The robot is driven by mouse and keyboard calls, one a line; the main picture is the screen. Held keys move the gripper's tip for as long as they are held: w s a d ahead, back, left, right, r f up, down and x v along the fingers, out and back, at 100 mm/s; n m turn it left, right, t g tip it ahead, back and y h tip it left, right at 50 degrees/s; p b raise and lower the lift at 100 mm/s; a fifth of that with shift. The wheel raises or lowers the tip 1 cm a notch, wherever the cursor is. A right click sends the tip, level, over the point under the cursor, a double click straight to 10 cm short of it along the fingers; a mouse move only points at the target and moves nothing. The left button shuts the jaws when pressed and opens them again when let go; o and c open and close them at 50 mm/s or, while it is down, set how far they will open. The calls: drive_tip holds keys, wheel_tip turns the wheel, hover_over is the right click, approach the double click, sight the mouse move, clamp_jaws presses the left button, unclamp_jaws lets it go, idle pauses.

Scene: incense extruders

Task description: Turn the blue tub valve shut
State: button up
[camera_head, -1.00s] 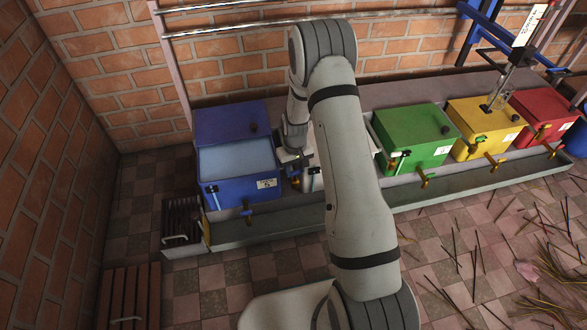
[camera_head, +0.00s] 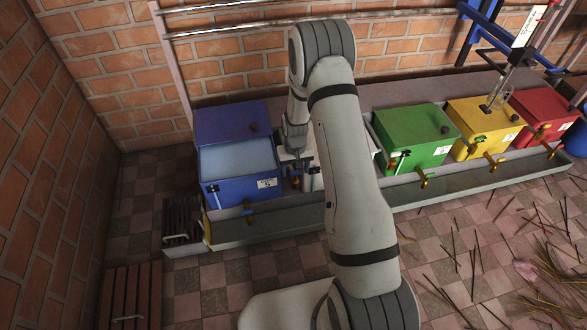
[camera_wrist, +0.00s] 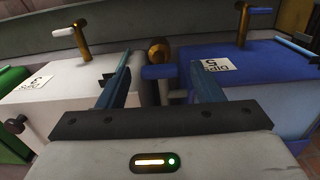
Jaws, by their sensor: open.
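The blue tub (camera_head: 255,190) stands at the left end of the row, its lid open and pale liquid inside. In the wrist view the blue tub (camera_wrist: 250,75) is at the right. A brass valve (camera_wrist: 158,50) with a blue handle (camera_wrist: 158,72) shows between the blue and white tubs. My gripper (camera_wrist: 160,63) is open, with its two fingers either side of the blue handle in this view. I cannot tell whether they touch it. In the head view my gripper (camera_head: 292,163) is small and partly hidden by my arm, at the blue tub's right side.
A white tub (camera_wrist: 60,85) is close at the left in the wrist view. Green (camera_head: 415,140), yellow (camera_head: 482,128) and red (camera_head: 540,115) tubs stand farther right. A grey trough (camera_head: 280,226) runs along the front. Sticks lie on the floor at right.

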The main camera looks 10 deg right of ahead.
wheel_tip(320, 180, up, 8)
drive_tip(key=p, duration=0.2)
drive_tip(key=shift+f+p, duration=0.1)
drive_tip(key=shift+p, duration=0.3)
drive_tip(key=shift+r, duration=0.2)
wheel_tip(320, 180, up, 17)
drive_tip(key=p, duration=0.7)
hover_over(295, 171)
drive_tip(key=s, duration=0.3)
drive_tip(key=s+r+t+p, duration=0.1)
drive_tip(key=s+r+p, duration=0.2)
drive_tip(key=r, duration=0.5)
drive_tip(key=s+r+p, duration=0.3)
drive_tip(key=r+p, duration=0.1)
drive_tip(key=r, duration=0.4)
drive_tip(key=s+r+p, duration=0.7)
drive_tip(key=s+r, duration=0.2)
drive_tip(key=r, duration=0.4)
drive_tip(key=s+r+t+p, duration=0.1)
drive_tip(key=s+r+p, duration=0.6)
drive_tip(key=s+r, duration=0.3)
wheel_tip(295, 171, up, 3)
drive_tip(key=shift+s+a+f+t, duration=0.1)
drive_tip(key=shift+s+a+t, duration=0.1)
drive_tip(key=shift+a+t, duration=0.15)
